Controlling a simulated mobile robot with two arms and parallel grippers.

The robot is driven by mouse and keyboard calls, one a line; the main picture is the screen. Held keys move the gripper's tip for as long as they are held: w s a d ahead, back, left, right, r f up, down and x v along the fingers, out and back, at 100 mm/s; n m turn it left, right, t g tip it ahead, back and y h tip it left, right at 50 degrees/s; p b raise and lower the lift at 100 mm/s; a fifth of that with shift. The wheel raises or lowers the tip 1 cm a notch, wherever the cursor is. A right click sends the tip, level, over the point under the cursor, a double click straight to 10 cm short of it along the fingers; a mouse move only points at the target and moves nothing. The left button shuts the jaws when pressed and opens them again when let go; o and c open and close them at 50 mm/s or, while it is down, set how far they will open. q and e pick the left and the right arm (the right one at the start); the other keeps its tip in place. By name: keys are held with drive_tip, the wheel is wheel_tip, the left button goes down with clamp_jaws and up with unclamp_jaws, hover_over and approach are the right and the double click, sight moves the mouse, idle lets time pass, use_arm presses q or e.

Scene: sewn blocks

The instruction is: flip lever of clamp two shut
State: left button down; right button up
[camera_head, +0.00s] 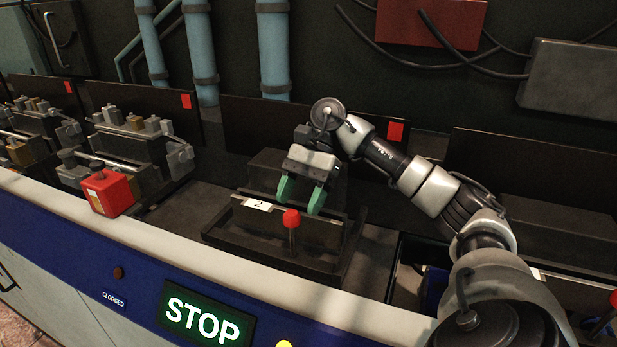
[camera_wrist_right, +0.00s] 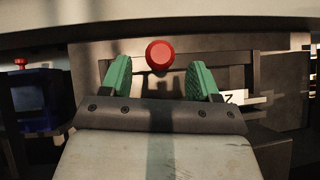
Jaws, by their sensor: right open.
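Clamp two (camera_head: 246,228) is a dark fixture with a white label reading 2 (camera_head: 257,204); the label also shows in the right wrist view (camera_wrist_right: 232,98). Its lever has a red ball knob (camera_head: 291,218) on a thin stem and stands upright at the front of the clamp. My right gripper (camera_head: 300,200) is above the clamp, its green fingers pointing down, open and empty. In the right wrist view the red knob (camera_wrist_right: 160,55) appears just beyond and between the fingertips, not visibly touched. My left gripper is not in view.
A red box (camera_head: 107,192) sits on the ledge to the left, near metal fixtures (camera_head: 130,150). A lit STOP sign (camera_head: 204,318) is on the blue front panel. Another red knob (camera_head: 614,298) shows at the right edge. Dark upright panels stand behind the clamps.

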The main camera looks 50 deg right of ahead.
drive_tip(key=v, duration=0.7)
drive_tip(key=shift+p, duration=0.3)
